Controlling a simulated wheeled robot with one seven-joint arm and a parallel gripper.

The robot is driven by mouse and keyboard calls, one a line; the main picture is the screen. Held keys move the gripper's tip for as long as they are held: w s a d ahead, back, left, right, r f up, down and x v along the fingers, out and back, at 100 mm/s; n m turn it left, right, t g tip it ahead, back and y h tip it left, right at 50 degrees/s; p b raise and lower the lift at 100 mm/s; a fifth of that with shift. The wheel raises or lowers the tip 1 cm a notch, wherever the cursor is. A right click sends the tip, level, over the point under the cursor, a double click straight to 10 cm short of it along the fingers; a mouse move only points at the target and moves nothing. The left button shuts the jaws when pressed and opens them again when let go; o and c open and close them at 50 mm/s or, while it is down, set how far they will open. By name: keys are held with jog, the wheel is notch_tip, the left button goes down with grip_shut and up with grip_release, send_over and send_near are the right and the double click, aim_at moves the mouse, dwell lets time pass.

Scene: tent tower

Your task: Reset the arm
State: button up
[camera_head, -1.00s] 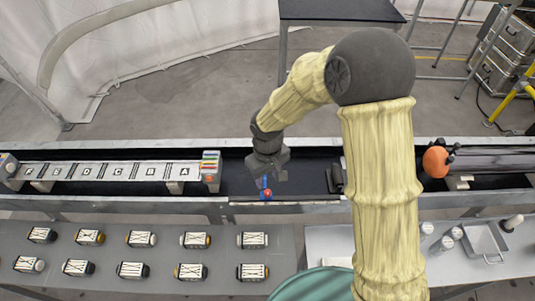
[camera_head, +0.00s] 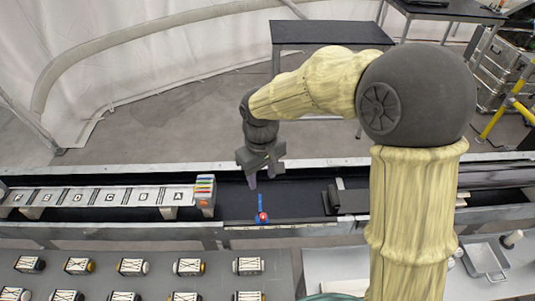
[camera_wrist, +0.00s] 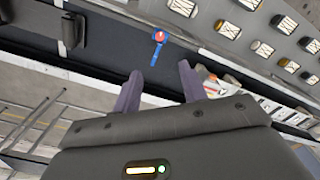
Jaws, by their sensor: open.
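My gripper (camera_head: 263,182) hangs from my raised arm above the black trough (camera_head: 302,203), near its middle. In the wrist view my gripper (camera_wrist: 160,88) shows two purple fingers spread apart with nothing between them. A small blue piece with a red knob (camera_head: 262,217) is at the near edge of the trough, just below and in front of the gripper. It also shows in the wrist view as a blue piece (camera_wrist: 158,38) beyond the fingertips, apart from them.
A lettered rack (camera_head: 100,197) lies in the trough at left, with a block of coloured strips (camera_head: 205,188) at its end. Several labelled cylinders (camera_head: 132,267) lie on the near grey table. A metal tray (camera_head: 485,258) is at right. A dark table (camera_head: 330,35) stands behind.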

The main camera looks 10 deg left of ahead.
jog(key=s+d+m+t, duration=0.1)
jog(key=s+d+m, duration=0.1)
jog(key=d, duration=0.6)
jog(key=s+d+f+m, duration=0.1)
jog(key=s+d+m, duration=0.2)
jog(key=d, duration=0.6)
jog(key=s+d+f+m+t, duration=0.1)
jog(key=d+m, duration=0.3)
jog(key=d, duration=0.5)
jog(key=shift+s+m+t, duration=0.3)
jog(key=shift+s, duration=0.35)
